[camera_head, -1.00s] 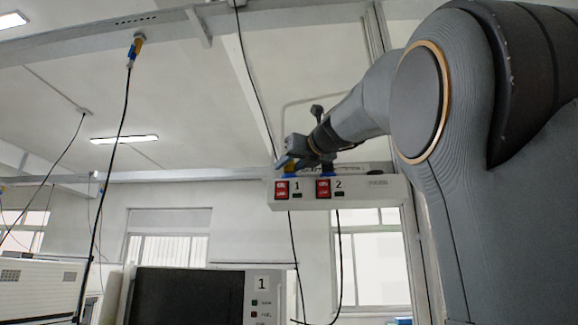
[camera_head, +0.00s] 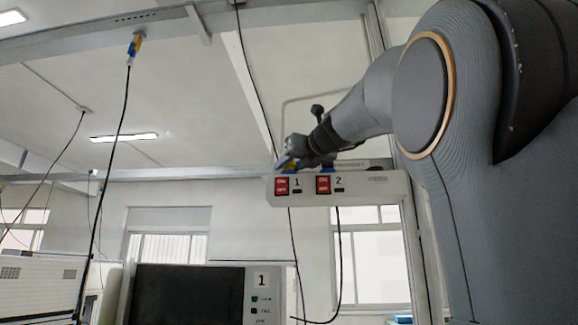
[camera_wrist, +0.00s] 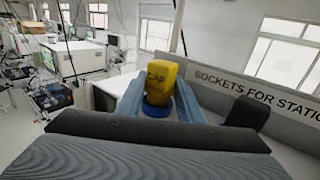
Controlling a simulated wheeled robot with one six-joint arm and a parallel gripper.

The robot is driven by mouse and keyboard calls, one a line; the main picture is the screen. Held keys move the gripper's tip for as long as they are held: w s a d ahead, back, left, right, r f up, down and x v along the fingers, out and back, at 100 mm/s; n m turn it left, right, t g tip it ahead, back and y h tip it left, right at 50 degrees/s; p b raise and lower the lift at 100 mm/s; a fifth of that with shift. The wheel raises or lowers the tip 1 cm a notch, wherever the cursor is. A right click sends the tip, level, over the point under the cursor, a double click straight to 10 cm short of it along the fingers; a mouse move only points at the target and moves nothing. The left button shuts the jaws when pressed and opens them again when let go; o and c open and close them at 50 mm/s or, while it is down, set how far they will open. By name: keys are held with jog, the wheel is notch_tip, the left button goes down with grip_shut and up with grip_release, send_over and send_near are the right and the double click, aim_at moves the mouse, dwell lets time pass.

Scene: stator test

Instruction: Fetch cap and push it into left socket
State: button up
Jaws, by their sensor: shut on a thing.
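The yellow cap (camera_wrist: 163,78), marked CAP, stands upright between the blue fingers of my gripper (camera_wrist: 160,100) in the wrist view. My gripper is shut on it. A blue ring (camera_wrist: 156,109) shows around or just below the cap's lower end; how deep the cap sits cannot be told. In the head view my gripper (camera_head: 286,163) is at the left end of the white socket box (camera_head: 361,191), above the number 1. The left socket is mostly hidden by my gripper. A blue socket part shows above number 2, partly behind my gripper.
The socket box has red switches (camera_head: 281,186) on its front. A blue and yellow connector (camera_head: 135,48) hangs from the ceiling beam at left with a black cable. A dark-screened cabinet (camera_head: 188,293) marked 1 stands below. Black cables hang under the box.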

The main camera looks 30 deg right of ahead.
jog(key=shift+f+b, duration=0.3)
jog(key=shift+f, duration=0.3)
dwell(0.3)
jog(key=o, duration=1.1)
jog(key=shift+d, duration=0.1)
jog(key=shift+f, duration=0.1)
jog(key=shift+s+f, duration=0.1)
jog(key=shift+s, duration=0.1)
jog(key=shift+s+b, duration=0.4)
jog(key=shift+b, duration=0.05)
jog(key=s+b, duration=0.1)
jog(key=s, duration=0.5)
jog(key=shift+d+b, duration=0.1)
jog(key=shift+b, duration=0.25)
jog(key=shift+s+r, duration=0.25)
jog(key=shift+s, duration=0.1)
